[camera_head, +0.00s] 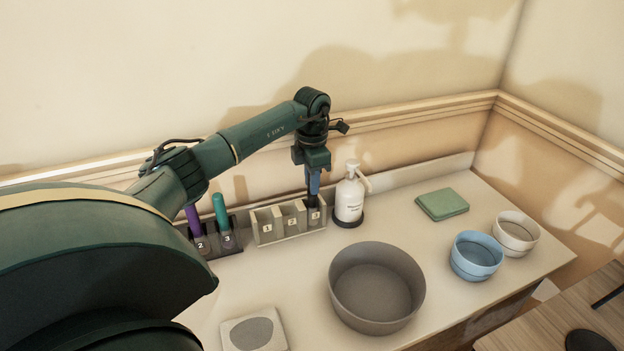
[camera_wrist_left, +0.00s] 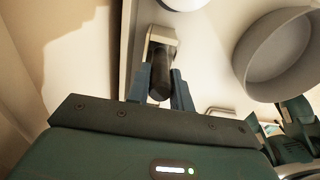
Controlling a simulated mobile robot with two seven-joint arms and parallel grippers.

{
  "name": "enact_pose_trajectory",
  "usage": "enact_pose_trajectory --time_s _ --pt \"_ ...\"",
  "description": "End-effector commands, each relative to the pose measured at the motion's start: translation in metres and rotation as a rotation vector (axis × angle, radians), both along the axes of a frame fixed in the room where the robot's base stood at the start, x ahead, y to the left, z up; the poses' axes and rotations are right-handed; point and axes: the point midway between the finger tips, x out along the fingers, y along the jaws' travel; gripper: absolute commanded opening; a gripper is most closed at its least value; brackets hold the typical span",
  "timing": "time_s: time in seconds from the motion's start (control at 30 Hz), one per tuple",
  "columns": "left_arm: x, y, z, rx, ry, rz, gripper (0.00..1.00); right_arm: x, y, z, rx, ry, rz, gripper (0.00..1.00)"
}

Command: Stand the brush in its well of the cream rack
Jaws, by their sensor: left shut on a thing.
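The cream rack (camera_head: 268,234) stands along the back of the counter, with numbered wells in a row. My left gripper (camera_head: 313,188) points down over its rightmost well. It is shut on the brush, whose dark handle (camera_wrist_left: 160,75) shows between the blue-grey fingers in the left wrist view. The brush is about upright, and its far end meets the cream well (camera_wrist_left: 161,34); it appears to be inside the well, but how deep, and whether it touches the bottom, I cannot tell. My right gripper is not in view.
A white pump bottle (camera_head: 349,200) stands close right of the rack. A dark rack (camera_head: 226,245) with purple and teal handles stands left. A large grey-brown bowl (camera_head: 377,288) is in front. A green cloth (camera_head: 442,204), blue bowl (camera_head: 476,256) and cream bowl (camera_head: 516,233) are farther right.

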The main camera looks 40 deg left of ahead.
Motion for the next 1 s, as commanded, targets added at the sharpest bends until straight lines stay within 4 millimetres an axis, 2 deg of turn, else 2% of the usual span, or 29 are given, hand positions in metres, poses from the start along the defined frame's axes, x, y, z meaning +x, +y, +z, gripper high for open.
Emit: enact_pose_trajectory --time_s 0.03,0.07,0.3,0.53,0.67,0.77,1.0 --pt "0.0 0.0 -0.002 0.0 0.0 0.0 0.02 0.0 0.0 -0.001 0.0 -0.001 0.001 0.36" --pt "0.0 0.0 -0.002 0.0 0.0 0.0 0.23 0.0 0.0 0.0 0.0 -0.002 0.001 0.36" --pt "0.0 0.0 -0.002 0.0 0.001 0.0 0.42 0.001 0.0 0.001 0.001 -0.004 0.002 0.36" --pt "0.0 0.0 -0.001 0.0 0.0 0.0 0.44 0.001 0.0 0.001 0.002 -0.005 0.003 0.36" --pt "0.001 0.0 0.006 0.001 -0.003 0.0 0.44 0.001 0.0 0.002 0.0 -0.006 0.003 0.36" --pt "0.001 0.0 0.021 0.001 -0.004 -0.001 0.44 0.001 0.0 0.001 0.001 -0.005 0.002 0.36" --pt "0.001 0.0 0.073 0.0 -0.006 0.0 0.44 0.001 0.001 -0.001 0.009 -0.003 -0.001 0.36"
